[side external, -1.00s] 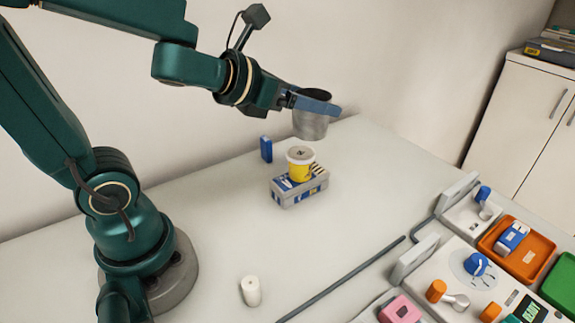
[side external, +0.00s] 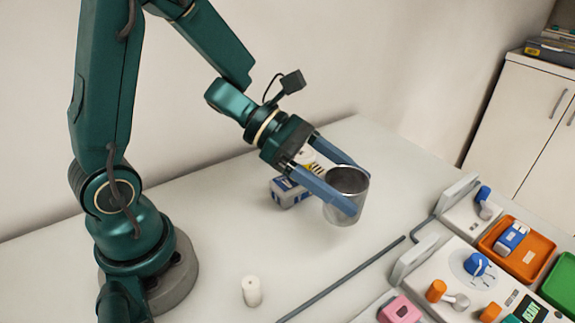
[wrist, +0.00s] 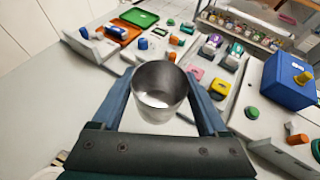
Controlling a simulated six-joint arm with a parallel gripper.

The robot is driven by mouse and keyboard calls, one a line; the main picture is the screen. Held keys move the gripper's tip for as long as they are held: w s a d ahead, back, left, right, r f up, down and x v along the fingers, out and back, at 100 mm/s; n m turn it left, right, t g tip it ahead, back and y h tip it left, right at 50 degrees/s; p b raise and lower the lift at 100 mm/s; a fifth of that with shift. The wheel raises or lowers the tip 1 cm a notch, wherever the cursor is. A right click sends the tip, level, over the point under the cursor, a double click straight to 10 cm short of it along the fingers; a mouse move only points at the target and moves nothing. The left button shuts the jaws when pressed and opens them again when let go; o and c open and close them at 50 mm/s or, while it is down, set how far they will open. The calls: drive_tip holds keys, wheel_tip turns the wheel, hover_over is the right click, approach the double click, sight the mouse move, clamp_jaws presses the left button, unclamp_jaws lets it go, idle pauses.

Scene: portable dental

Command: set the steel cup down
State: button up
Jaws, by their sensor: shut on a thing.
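The steel cup (side external: 345,207) is an open-topped grey metal cup. My gripper (side external: 348,187) is shut on it, with one blue finger on each side of its wall. The cup is near upright, its mouth tilted a little toward the side camera. It appears to be just above or at the table (side external: 390,165); I cannot tell whether its base touches. In the wrist view the cup (wrist: 158,112) sits between the two fingers, and its inside looks empty.
A dark rod (side external: 345,277) lies in front of the cup. A white cylinder (side external: 251,291) stands front left. The dental unit (side external: 440,262) and orange tray (side external: 530,268) are at the right.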

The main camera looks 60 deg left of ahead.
drive_tip(key=shift+f, duration=4.85)
drive_tip(key=o, duration=1.3)
drive_tip(key=v, duration=1.2)
